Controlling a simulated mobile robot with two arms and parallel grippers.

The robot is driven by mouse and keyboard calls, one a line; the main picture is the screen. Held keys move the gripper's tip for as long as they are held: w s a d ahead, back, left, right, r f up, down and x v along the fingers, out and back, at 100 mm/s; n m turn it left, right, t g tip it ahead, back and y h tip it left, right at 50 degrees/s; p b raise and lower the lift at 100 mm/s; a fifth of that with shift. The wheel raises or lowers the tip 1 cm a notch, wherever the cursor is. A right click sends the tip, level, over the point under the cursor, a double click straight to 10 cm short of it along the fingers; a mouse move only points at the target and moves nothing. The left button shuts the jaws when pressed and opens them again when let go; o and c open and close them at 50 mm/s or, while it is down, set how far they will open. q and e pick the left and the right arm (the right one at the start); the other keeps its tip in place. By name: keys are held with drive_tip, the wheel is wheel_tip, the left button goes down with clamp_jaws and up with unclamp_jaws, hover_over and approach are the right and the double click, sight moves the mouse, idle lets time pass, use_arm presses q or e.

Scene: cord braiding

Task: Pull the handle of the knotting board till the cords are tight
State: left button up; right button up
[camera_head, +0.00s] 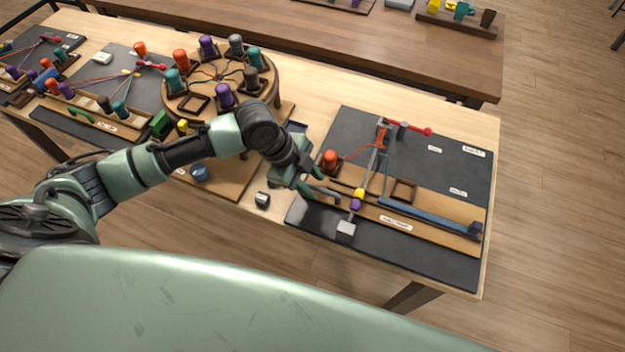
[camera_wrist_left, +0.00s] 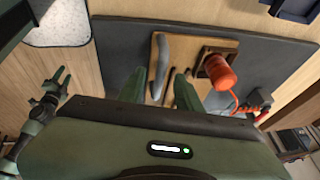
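The knotting board (camera_head: 443,234) is a long wooden strip on the dark mat at the right of the head view. Its grey handle (camera_wrist_left: 160,58) shows in the wrist view at the board's near end. My left gripper (camera_head: 312,188) is at the board's left end; in the wrist view its green fingers (camera_wrist_left: 157,88) are apart, with the handle just ahead of the gap. I cannot tell whether they touch it. An orange spool (camera_head: 330,159) stands beside the handle, its orange cord (camera_head: 360,152) curving to a red-ended clamp (camera_head: 408,127). My right gripper (camera_wrist_left: 57,85) is small at the wrist view's left edge.
A round stand with several spools (camera_head: 218,82) is at left. The mat's far right is mostly clear.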

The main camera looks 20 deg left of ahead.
use_arm(q)
drive_tip(key=shift+d+f, duration=0.1)
drive_tip(key=shift+f, duration=0.15)
drive_tip(key=shift+c, duration=0.3)
clamp_jaws()
idle(0.9)
